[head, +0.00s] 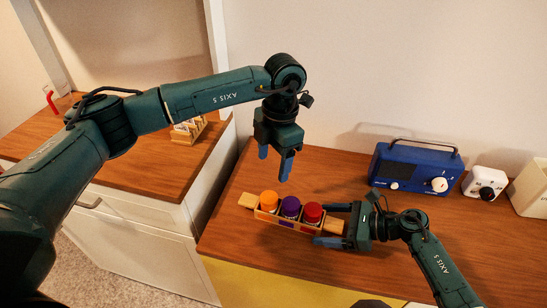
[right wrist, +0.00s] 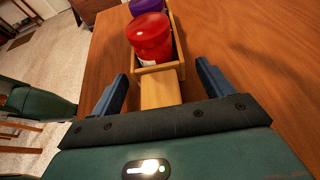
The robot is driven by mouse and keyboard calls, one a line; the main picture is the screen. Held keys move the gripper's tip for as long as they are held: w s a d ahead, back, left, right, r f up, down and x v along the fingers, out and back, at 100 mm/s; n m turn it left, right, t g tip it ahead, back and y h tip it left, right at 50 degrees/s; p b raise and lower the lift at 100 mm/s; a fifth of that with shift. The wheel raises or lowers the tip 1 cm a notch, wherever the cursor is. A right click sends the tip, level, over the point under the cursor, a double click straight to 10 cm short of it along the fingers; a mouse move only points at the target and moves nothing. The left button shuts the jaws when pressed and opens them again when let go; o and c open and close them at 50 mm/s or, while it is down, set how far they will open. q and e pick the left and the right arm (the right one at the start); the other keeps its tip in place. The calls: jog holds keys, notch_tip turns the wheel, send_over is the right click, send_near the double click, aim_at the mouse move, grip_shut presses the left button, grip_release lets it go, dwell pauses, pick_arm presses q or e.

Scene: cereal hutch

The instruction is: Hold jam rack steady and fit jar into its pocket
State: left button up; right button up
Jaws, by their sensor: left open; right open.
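The wooden jam rack (head: 267,216) stands on the counter with a handle at each end. Three jars sit in a row in it: orange-lidded (head: 269,200), purple-lidded (head: 290,206) and red-lidded (head: 312,212). My right gripper (head: 333,225) is open, its fingers on either side of the rack's right handle. In the right wrist view the handle (right wrist: 160,90) lies between the spread fingers with gaps, and the red jar (right wrist: 150,40) stands upright just beyond. My left gripper (head: 273,163) is open and empty, pointing down above the counter behind the rack.
A blue radio (head: 415,168), a white device with a black dial (head: 484,183) and a cream container (head: 530,188) stand at the back right. A lower cabinet on the left holds a small wooden rack (head: 188,130). The counter between rack and radio is clear.

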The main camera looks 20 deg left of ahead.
jog(key=v, duration=1.1)
jog(key=shift+d+r, duration=0.1)
jog(key=shift+d, duration=0.2)
jog(key=shift+s, duration=0.1)
